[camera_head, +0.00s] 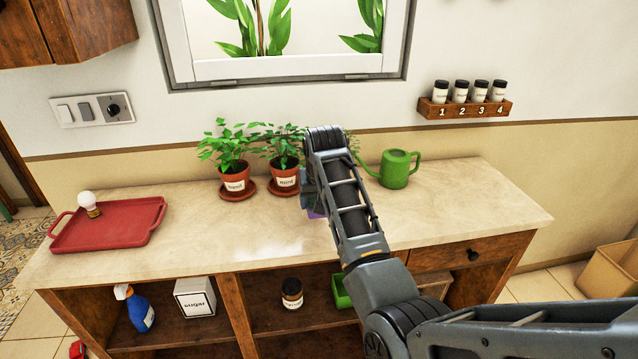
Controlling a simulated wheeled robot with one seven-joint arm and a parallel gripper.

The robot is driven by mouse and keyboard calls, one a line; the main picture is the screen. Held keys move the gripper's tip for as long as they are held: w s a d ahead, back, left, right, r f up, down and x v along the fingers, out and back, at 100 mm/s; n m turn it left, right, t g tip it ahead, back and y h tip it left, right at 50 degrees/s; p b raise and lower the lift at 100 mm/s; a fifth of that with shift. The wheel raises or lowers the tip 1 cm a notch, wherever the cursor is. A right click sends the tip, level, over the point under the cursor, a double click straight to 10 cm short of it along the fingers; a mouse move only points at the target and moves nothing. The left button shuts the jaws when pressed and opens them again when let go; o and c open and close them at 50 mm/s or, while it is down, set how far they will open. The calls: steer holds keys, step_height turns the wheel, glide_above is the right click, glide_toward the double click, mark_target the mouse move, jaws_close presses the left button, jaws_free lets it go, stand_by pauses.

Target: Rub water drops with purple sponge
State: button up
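My arm reaches over the beige countertop (190,236), and its end is bent down near the middle of the counter. My gripper (307,200) is mostly hidden behind my own arm link. A small patch of purple, likely the purple sponge (315,214), shows just below the gripper at the counter surface. Most of the sponge is hidden by the arm, so I cannot tell whether the gripper is shut on it. I cannot make out water drops on the counter; any under or behind the arm are hidden.
Two potted plants (234,183) stand behind and left of the gripper. A green watering can (396,172) stands to its right. A red tray (105,228) with a light bulb (89,204) lies at the left. Shelves below hold a blue spray bottle (140,312) and a sugar box (194,298).

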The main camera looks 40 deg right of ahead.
steer(key=shift+r, duration=1.45)
